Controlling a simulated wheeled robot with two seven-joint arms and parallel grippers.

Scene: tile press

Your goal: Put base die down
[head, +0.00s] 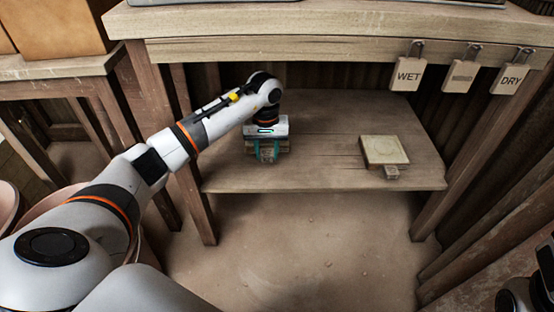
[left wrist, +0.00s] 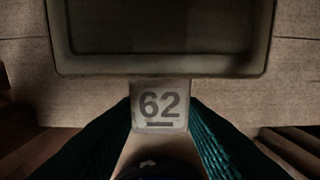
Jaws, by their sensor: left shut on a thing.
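My left gripper (head: 268,152) is over the left part of the low wooden shelf (head: 320,172), pointing down. In the left wrist view its two teal fingers are shut on the tab (left wrist: 160,106) of the base die (left wrist: 160,66). The tab is marked 62 with a line under it. The die has a pale raised rim around a dark recess. In the head view the gripper mostly hides the die. I cannot tell whether it touches the shelf.
A second pale square block (head: 384,150) with a small tab lies on the shelf's right side. Bare shelf separates it from my left gripper. The bench top (head: 330,22) overhangs the shelf. Tags reading WET (head: 407,75) and DRY (head: 510,80) hang from its edge.

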